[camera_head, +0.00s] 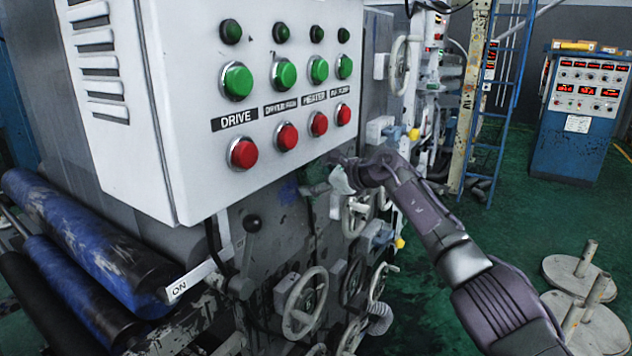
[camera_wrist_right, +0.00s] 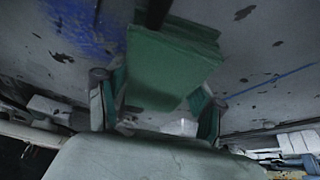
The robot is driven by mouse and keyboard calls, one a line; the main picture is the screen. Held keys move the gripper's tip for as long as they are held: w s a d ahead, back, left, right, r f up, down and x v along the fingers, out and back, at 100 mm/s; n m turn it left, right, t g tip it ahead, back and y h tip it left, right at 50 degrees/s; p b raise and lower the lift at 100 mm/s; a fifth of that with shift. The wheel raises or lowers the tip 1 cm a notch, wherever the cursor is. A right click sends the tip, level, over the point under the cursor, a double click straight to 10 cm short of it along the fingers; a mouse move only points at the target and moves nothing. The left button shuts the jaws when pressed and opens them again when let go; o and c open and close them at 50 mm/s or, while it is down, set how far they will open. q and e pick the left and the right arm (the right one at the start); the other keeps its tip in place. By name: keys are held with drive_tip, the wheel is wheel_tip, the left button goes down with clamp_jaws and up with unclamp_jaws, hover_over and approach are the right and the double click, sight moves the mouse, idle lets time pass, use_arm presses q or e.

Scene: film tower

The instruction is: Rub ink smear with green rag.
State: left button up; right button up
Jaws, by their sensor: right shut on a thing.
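The green rag (camera_wrist_right: 172,62) is a folded, blocky cloth held between the two fingers of my right gripper (camera_wrist_right: 158,103) in the right wrist view. The blue ink smear (camera_wrist_right: 82,24) is on the grey, chipped machine panel, to the left of the rag in that view. In the head view the smear (camera_head: 288,191) shows as a blue patch below the control box, left of my right gripper (camera_head: 328,178). The rag is close to the panel; I cannot tell whether it touches. My left gripper is not in view.
The white control box (camera_head: 190,150) with green and red buttons juts out above the smear. Handwheels (camera_head: 302,302) and a black-knobbed lever (camera_head: 246,255) stick out below. Blue rollers (camera_head: 85,245) lie at the left. Green floor is open at the right, near round-based stands (camera_head: 580,277).

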sight(294, 189)
drive_tip(key=shift+s+a+p, duration=0.25)
drive_tip(key=shift+s+a, duration=0.65)
drive_tip(key=shift+s, duration=0.35)
drive_tip(key=shift+s+a+p, duration=0.25)
drive_tip(key=shift+s+a, duration=0.7)
drive_tip(key=shift+s, duration=0.25)
drive_tip(key=shift+s+a+p, duration=0.25)
drive_tip(key=shift+s+a, duration=0.65)
drive_tip(key=shift+s, duration=0.35)
drive_tip(key=shift+s+a, duration=0.7)
drive_tip(key=shift+s, duration=0.3)
drive_tip(key=shift+w+d+b, duration=0.5)
drive_tip(key=shift+w+d, duration=0.4)
drive_tip(key=shift+w, duration=0.3)
drive_tip(key=shift+w+d+b, duration=0.5)
drive_tip(key=shift+w+d, duration=0.35)
drive_tip(key=shift+w, duration=0.35)
drive_tip(key=shift+w+d, duration=0.65)
drive_tip(key=shift+w, duration=0.2)
drive_tip(key=shift+w+d, duration=0.6)
drive_tip(key=shift+w, duration=0.25)
drive_tip(key=shift+w+d+r, duration=0.1)
drive_tip(key=shift+w+d, duration=0.1)
drive_tip(key=shift+w, duration=0.2)
drive_tip(key=shift+w+d, duration=0.35)
drive_tip(key=shift+d, duration=0.05)
